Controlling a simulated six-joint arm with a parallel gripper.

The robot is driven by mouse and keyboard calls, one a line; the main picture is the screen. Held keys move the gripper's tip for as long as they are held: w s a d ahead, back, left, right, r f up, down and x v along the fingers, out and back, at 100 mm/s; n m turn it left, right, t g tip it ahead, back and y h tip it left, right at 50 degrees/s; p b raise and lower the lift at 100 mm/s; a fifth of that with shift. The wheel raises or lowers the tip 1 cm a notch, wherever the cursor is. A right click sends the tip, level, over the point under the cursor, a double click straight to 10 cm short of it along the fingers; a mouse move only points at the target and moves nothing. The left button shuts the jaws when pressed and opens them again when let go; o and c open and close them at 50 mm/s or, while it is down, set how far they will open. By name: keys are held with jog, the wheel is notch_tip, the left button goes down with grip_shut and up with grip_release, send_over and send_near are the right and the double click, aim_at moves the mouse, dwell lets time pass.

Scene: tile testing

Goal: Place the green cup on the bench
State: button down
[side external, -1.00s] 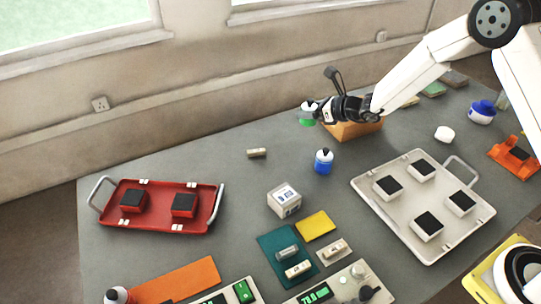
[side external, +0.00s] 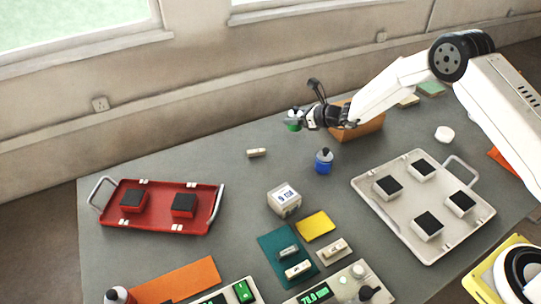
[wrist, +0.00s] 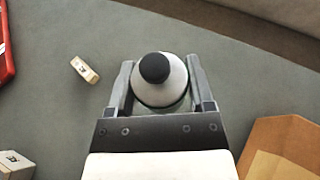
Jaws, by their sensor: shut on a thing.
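The green cup (side external: 294,127) is a small green vessel with a pale upper part and a dark cap. It is held upright at the end of my gripper (side external: 294,117), near the back edge of the grey bench (side external: 235,190). In the wrist view the pale, black-capped top of the cup (wrist: 160,80) sits between the two fingers (wrist: 160,92), which close on its sides. Its green body is mostly hidden there. I cannot tell whether its base touches the bench.
A small pale block (side external: 257,152) lies left of the cup, and a blue bottle (side external: 323,161) stands in front. An orange-brown box (side external: 362,126) is to the right. A red tray (side external: 160,222) and a white tray (side external: 402,220) hold dark-topped blocks. Bench between block and red tray is clear.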

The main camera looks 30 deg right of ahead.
jog(key=shift+w+f, duration=0.25)
jog(key=shift+f, duration=1.5)
jog(key=shift+f, duration=0.2)
grip_release()
jog(key=shift+r, duration=0.1)
jog(key=shift+s+d+r, duration=0.15)
jog(key=shift+s+r, duration=0.05)
jog(key=shift+s, duration=0.05)
jog(key=shift+v, duration=5.75)
